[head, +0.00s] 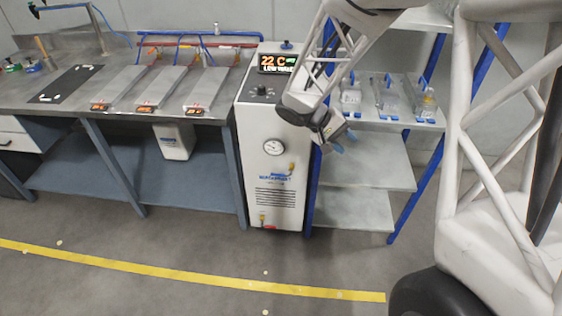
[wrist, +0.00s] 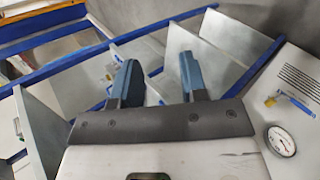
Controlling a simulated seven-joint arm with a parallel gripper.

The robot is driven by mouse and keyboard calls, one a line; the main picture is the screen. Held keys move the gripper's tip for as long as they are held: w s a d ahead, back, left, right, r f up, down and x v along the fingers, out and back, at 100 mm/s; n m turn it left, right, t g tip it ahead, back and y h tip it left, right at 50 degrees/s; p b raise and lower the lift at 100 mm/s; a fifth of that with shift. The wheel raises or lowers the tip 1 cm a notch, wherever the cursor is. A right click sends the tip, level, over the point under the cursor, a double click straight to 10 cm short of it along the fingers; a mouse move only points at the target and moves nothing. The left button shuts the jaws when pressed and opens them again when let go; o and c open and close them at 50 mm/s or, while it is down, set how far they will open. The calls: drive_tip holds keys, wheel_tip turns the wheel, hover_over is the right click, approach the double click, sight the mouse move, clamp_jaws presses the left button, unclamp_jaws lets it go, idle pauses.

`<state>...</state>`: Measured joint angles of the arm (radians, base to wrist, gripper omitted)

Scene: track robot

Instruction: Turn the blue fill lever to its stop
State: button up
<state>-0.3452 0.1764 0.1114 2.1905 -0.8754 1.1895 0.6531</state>
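The blue fill lever (head: 278,177) sits on a brass valve on the front of the white machine (head: 258,203), below the round gauge (head: 274,147). In the head view it lies roughly along the front face. It also shows at the right of the wrist view as a blue lever (wrist: 301,106) with a brass body. My gripper (head: 338,147) is to the right of the machine, in front of the shelf rack and apart from the lever. In the wrist view its two blue fingers (wrist: 160,82) stand apart with nothing between them.
A shelf rack (head: 365,160) with blue posts stands right of the machine, behind my gripper; clear containers (head: 388,96) are on it. A workbench (head: 60,105) with several metal plates is left. A second brass valve (head: 262,218) sits low on the machine. The front floor is clear.

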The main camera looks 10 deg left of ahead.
drive_tip(key=w+a+f+n+t+h, duration=0.2)
drive_tip(key=w+a+f, duration=0.4)
drive_tip(key=w+f, duration=0.15)
drive_tip(key=n+t, duration=0.6)
drive_tip(key=t, duration=0.3)
approach(278, 175)
drive_tip(key=x, duration=0.2)
drive_tip(key=shift+w+d+f, duration=0.1)
drive_tip(key=shift+w+f, duration=0.15)
drive_tip(key=shift+f, duration=0.1)
drive_tip(key=shift+x, duration=3.95)
drive_tip(key=shift+r, duration=0.1)
clamp_jaws()
